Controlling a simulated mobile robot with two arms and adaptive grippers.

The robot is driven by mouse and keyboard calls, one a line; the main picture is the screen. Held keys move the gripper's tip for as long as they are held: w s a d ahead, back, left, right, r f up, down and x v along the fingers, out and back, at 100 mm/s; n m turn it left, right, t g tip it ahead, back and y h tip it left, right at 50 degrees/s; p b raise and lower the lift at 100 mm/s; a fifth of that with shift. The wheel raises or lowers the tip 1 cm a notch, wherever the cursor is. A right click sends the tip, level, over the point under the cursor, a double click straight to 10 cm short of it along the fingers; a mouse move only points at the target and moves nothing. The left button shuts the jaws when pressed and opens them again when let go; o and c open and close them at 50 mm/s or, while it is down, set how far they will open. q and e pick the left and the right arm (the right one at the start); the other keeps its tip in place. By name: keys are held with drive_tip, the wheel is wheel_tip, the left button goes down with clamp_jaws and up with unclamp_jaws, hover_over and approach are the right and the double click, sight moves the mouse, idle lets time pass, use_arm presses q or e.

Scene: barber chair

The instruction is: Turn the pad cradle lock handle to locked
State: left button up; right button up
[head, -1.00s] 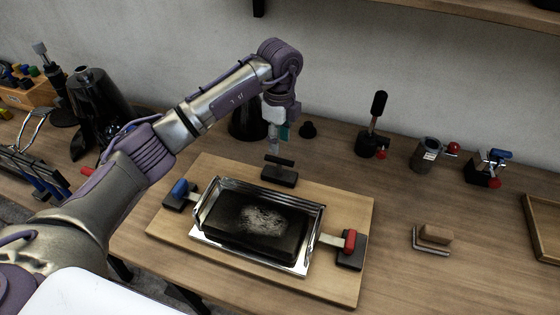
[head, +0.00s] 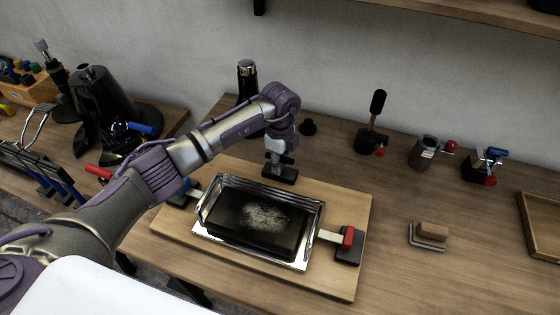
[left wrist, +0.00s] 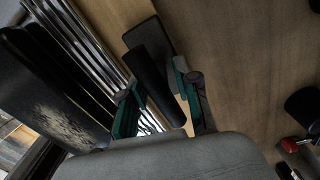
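The pad cradle (head: 312,222) is a shiny metal tray holding a dark pad with a pale worn patch (head: 262,216), on a wooden board. A black bar handle on a black base (head: 280,178) stands behind its back edge. A red-tipped handle (head: 347,237) is at its right, a blue-tipped one (head: 183,187) at its left, partly behind my arm. My left gripper (head: 277,157) is down at the black handle. In the left wrist view its teal-lined fingers (left wrist: 156,92) stand on either side of the black bar (left wrist: 153,65), apart from each other; firm contact is not clear.
Several fixtures stand at the back right: a black-knobbed lever (head: 376,115), a metal cup with a red knob (head: 423,152) and a blue-and-red clamp (head: 485,166). A brown block (head: 432,231) lies right of the board. A dark bottle (head: 246,85) stands behind my left arm.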

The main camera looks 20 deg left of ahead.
use_arm(q)
clamp_jaws()
drive_tip(key=shift+m, duration=0.3)
drive_tip(key=shift+m+b, duration=1.05)
drive_tip(key=shift+m, duration=0.15)
drive_tip(key=m+b, duration=0.3)
drive_tip(key=m, duration=0.1)
drive_tip(key=shift+f+m, duration=0.1)
drive_tip(key=shift+m, duration=0.2)
drive_tip(key=m+b, duration=0.3)
drive_tip(key=m, duration=0.2)
drive_tip(key=shift+b, duration=0.4)
drive_tip(key=m+b, duration=0.2)
drive_tip(key=m, duration=0.3)
drive_tip(key=shift+r+b, duration=0.2)
drive_tip(key=shift+b, duration=0.2)
